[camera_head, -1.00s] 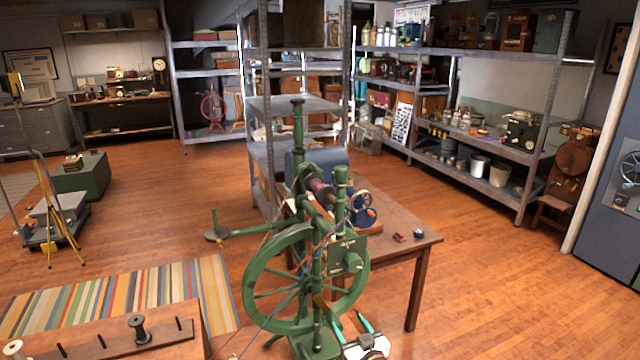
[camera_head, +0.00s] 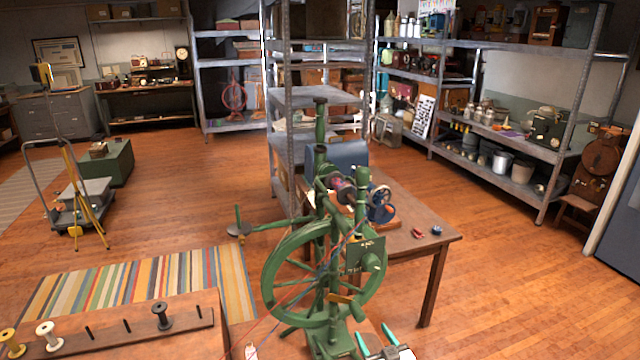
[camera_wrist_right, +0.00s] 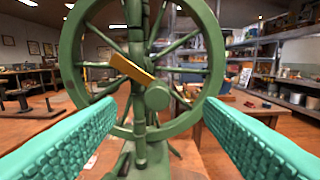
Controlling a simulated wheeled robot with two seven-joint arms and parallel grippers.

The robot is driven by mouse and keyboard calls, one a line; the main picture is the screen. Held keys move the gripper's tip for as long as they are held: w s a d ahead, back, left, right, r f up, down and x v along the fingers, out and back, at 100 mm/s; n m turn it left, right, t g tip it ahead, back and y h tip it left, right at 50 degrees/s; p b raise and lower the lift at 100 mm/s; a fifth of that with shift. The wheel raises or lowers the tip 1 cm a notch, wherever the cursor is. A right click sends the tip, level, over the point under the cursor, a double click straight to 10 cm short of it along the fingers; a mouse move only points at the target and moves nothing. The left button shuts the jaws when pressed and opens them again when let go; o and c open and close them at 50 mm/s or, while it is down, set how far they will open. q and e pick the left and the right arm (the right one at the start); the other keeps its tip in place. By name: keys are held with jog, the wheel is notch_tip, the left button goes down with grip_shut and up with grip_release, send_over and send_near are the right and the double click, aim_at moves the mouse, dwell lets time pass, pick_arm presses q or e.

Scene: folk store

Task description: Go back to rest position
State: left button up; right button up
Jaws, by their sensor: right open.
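My right gripper (camera_head: 376,342) shows at the bottom of the head view, its two teal fingers apart with nothing between them. In the right wrist view the fingers (camera_wrist_right: 160,130) are spread wide, one on each side, with a green spinning wheel (camera_wrist_right: 215,60) in front of them. The spinning wheel stands upright in the middle of the head view (camera_head: 275,262), with a bobbin of dark and reddish thread near its top. The gripper is on the near side of the wheel. The left gripper is not in view.
A wooden bench with a spool rack (camera_head: 110,335) is at the lower left, holding several spools. A wooden table (camera_head: 435,237) stands behind the wheel. Metal shelves (camera_head: 480,155) line the back and right. A striped rug (camera_head: 130,280) and open floor lie to the left.

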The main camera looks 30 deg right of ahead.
jog(key=s+a+f+n+g+y+b, duration=0.1)
jog(key=s+a+f+g+b, duration=0.2)
jog(key=f, duration=0.7)
jog(key=s+a+f+g+y+b, duration=0.1)
jog(key=s+a+f+g, duration=0.1)
jog(key=s+a+f, duration=0.5)
jog(key=s+f+n+g+y+b, duration=0.1)
jog(key=s+f+g+b, duration=0.15)
jog(key=f, duration=0.95)
jog(key=s+a+f+n+g+b, duration=0.1)
jog(key=s+a+f+g, duration=0.2)
jog(key=s+f, duration=0.3)
jog(key=s+a+f+n+g+y+b, duration=0.1)
jog(key=s+f, duration=0.5)
jog(key=s, duration=0.7)
jog(key=s+a+f+n+g+b, duration=0.1)
jog(key=s+a+f+g+b, duration=0.2)
jog(key=s, duration=0.7)
jog(key=a+f+g, duration=0.2)
jog(key=a+f, duration=0.2)
